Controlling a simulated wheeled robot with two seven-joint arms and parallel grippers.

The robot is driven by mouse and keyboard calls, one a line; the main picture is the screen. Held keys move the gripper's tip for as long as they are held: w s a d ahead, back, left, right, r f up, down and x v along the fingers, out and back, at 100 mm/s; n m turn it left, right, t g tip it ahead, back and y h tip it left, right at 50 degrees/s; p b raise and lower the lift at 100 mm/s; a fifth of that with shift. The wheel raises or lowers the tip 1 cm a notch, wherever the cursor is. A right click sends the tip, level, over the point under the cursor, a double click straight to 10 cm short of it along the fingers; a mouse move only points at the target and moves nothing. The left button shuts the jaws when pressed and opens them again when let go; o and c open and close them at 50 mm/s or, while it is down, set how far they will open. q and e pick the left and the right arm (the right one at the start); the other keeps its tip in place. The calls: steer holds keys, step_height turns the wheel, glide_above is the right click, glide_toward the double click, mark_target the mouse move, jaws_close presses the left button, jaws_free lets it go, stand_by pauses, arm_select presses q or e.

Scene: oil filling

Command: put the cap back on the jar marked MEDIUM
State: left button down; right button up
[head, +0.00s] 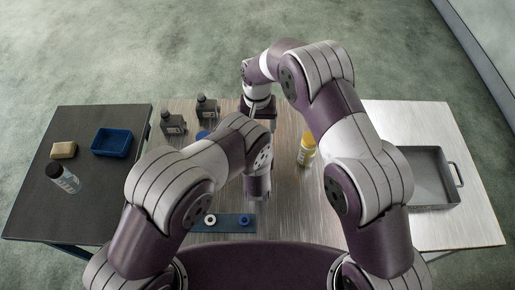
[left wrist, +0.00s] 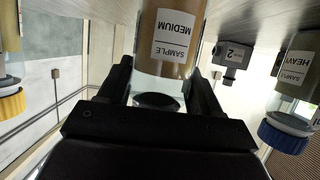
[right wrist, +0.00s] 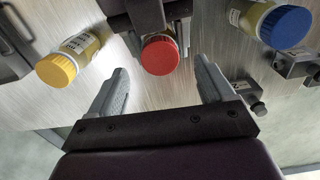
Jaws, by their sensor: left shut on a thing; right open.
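The MEDIUM jar (left wrist: 172,40) shows in the left wrist view, picture upside down, with brown contents. My left gripper (left wrist: 157,72) is shut on this jar, one finger on each side. A dark disc shows at its top end there, too shaded to identify. In the right wrist view a red cap (right wrist: 160,55) is at the jar's top, by my left fingers; how firmly it sits cannot be told. My right gripper (right wrist: 159,66) is open, its fingers spread apart either side of the line to the red cap, touching nothing visible. In the head view my arms hide the jar.
A yellow-capped jar (head: 306,150) and a blue-capped HEAVY jar (left wrist: 296,85) flank the MEDIUM jar. Black weights (head: 172,123) stand behind. A blue mat (head: 227,222) holds small rings. A metal pan (head: 452,200) is right; a blue tray (head: 112,142) and bottle (head: 62,178) are left.

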step_height(320, 180, up, 8)
stand_by(0.4)
arm_select(q)
steer(key=shift+c, duration=0.6)
jaws_free()
steer(key=shift+s, duration=0.1)
steer(key=b+v, duration=0.1)
steer(key=v, duration=1.1)
steer(key=shift+s+r+b, duration=0.2)
steer(key=shift+s+b, duration=0.05)
steer(key=shift+b, duration=0.1)
arm_select(e)
steer(key=shift+f, duration=0.85)
